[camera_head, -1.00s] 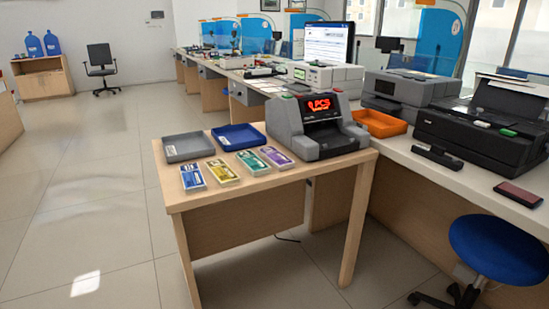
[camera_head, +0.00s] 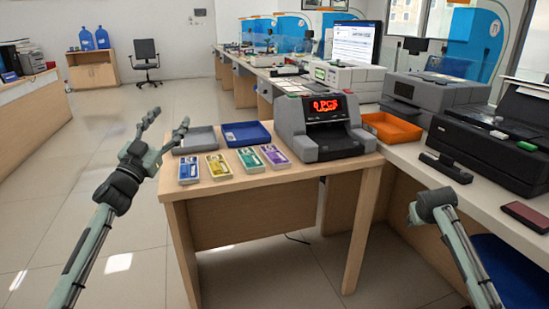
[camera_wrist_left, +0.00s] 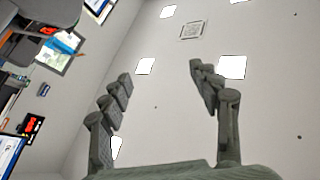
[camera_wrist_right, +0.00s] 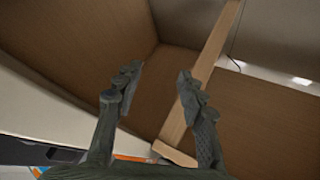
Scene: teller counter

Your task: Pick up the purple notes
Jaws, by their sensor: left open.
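The purple notes (camera_head: 274,155) lie flat near the front of the wooden table, the rightmost in a row of note bundles, close to the counting machine. My left gripper (camera_head: 168,120) is open and empty, raised left of the table and well apart from the notes. Its spread fingers also show in the left wrist view (camera_wrist_left: 160,75), pointing toward the ceiling. My right gripper is mostly hidden by its wrist in the head view, right of the table. The right wrist view shows it open and empty (camera_wrist_right: 160,72), facing wooden furniture panels.
Green notes (camera_head: 250,159), yellow notes (camera_head: 219,166) and blue notes (camera_head: 188,170) lie left of the purple ones. A grey tray (camera_head: 195,140) and a blue tray (camera_head: 246,134) sit behind. The counting machine (camera_head: 322,128) stands at right. An orange tray (camera_head: 385,127) is on the counter.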

